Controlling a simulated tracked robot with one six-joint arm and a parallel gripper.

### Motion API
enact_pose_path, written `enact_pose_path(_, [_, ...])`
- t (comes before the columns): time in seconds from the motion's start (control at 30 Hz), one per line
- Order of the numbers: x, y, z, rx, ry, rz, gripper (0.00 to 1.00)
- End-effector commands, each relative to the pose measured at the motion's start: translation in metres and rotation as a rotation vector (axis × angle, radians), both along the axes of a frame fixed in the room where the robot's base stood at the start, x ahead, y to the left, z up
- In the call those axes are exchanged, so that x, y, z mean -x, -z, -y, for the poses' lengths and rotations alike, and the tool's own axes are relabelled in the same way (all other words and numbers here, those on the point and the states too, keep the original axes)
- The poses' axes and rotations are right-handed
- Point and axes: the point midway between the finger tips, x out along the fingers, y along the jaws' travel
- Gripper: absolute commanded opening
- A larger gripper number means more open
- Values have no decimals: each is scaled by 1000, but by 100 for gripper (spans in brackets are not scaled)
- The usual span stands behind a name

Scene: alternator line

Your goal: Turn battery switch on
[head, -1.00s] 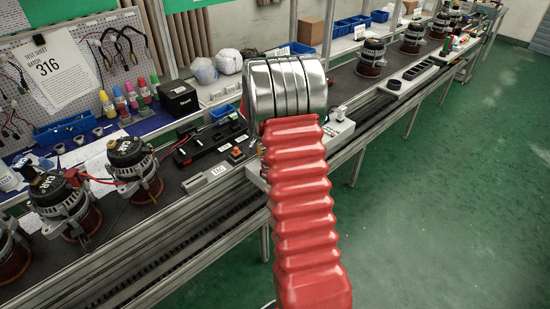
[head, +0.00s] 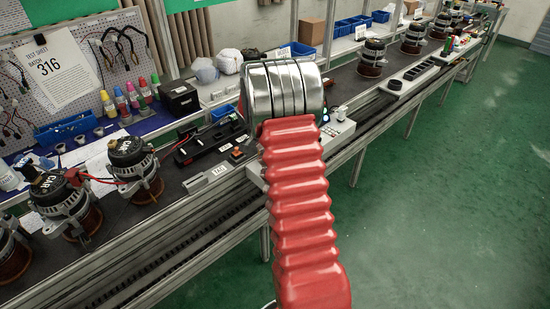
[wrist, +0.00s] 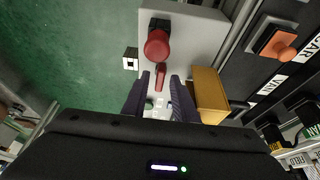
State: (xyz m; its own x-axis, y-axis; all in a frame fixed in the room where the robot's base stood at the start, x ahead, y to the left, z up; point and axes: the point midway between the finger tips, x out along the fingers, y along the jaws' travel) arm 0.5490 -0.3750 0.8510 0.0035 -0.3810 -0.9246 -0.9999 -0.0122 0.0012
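In the wrist view a light grey panel (wrist: 190,20) carries a round red knob (wrist: 157,44) on a dark base. A smaller red handle (wrist: 161,72) sits just below it; which one is the battery switch I cannot tell for sure. My gripper (wrist: 160,80) is open, its two dark fingers on either side of the smaller red handle, with a narrow gap showing. Small pale greenish spots (wrist: 155,103) show between the fingers. In the head view the panel box (head: 338,135) is partly hidden behind my arm, and my gripper is hidden.
A tan block (wrist: 208,95) stands beside the right finger. Alternators (head: 130,160) stand along the conveyor. The green floor (head: 440,180) is clear.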

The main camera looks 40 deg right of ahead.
Motion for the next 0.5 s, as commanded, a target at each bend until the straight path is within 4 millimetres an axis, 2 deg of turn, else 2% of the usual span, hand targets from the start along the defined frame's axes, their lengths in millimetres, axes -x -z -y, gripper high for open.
enact_pose_path(0.33, [0,-3,0,2,0,1,29])
enact_pose_path(0.5, [-1,-15,-4,3,-2,4,29])
